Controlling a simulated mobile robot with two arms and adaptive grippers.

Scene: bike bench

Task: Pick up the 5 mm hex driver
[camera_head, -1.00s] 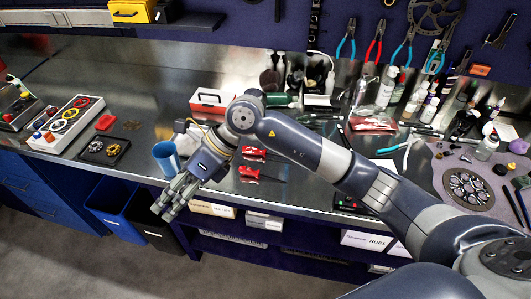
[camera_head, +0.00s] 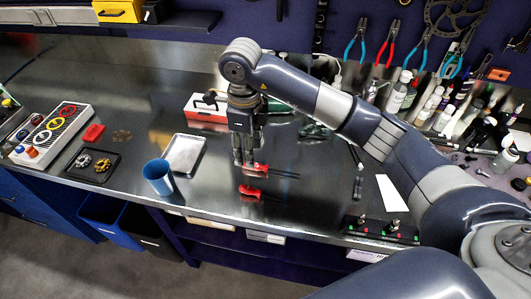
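Two red-handled drivers lie on the metal bench, shafts pointing right. The far driver (camera_head: 258,169) has its handle partly hidden by my gripper; the near driver (camera_head: 252,193) lies closer to the front edge. No size marking is readable, so I cannot tell which is the 5 mm one. My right gripper (camera_head: 244,162) points down with its fingers a little apart, at the handle of the far driver. Nothing shows held, and I cannot tell whether the fingertips touch the handle. My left gripper is not in view.
A blue cup (camera_head: 159,177) and a shallow metal tray (camera_head: 184,154) stand left of the gripper. A red-and-white box (camera_head: 206,107) is behind it. A small board with knobs (camera_head: 380,228) sits at the front edge on the right. The bench right of the drivers is mostly clear.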

